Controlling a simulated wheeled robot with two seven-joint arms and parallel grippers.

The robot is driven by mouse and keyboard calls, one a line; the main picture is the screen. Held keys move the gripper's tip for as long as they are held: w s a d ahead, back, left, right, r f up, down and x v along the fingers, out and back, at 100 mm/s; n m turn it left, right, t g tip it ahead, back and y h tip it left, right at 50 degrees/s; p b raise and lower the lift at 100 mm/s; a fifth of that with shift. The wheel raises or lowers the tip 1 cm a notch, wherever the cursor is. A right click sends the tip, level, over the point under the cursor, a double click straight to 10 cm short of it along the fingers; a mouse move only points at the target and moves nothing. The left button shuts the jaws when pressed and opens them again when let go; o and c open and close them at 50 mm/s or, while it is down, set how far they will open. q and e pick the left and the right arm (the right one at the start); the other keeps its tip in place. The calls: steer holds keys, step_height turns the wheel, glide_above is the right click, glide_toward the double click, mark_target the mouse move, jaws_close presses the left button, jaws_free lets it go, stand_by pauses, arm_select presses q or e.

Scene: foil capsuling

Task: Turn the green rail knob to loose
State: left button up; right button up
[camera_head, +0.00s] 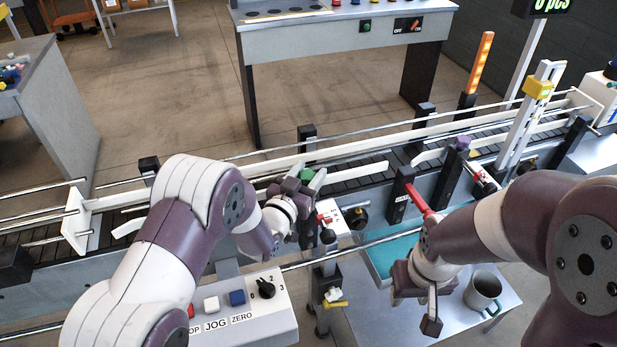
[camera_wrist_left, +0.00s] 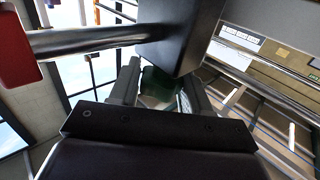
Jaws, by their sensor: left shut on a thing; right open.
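The green rail knob (camera_head: 306,174) sits on the near side of the conveyor, left of centre in the head view. My left gripper (camera_head: 303,185) is shut on the knob, with a finger on either side of it. In the left wrist view the green knob (camera_wrist_left: 160,84) shows between the two fingers of my left gripper (camera_wrist_left: 161,92), partly hidden by a dark block above it. The knob's turn position cannot be read. My right gripper (camera_head: 416,308) is open and empty, above the side table near the mug.
The conveyor (camera_head: 347,184) with its rails crosses the view. A red handle (camera_head: 419,200) and a purple knob (camera_head: 462,143) stand to the right. A control box (camera_head: 240,318) is at the lower left. A grey mug (camera_head: 483,292) and a teal tray (camera_head: 392,254) are near my right gripper.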

arm_select(q)
steer(key=n+y+b, duration=0.1)
steer(key=y, duration=0.1)
steer(key=n+t+y+b, duration=0.1)
steer(key=n+y, duration=0.1)
steer(key=shift+f+t, duration=0.15)
steer(key=shift+t, duration=0.15)
steer(key=shift+n+y+b, duration=0.85)
steer(key=shift+n+y, duration=0.65)
steer(key=shift+y, duration=1.1)
steer(key=shift+r, duration=0.2)
steer(key=shift+a, duration=0.1)
steer(key=o, duration=1)
steer(key=shift+c, duration=0.2)
steer(key=shift+s, duration=0.2)
steer(key=s+b, duration=0.2)
steer(key=s, duration=1)
steer(key=shift+s+d, duration=0.2)
steer(key=shift+d, duration=0.2)
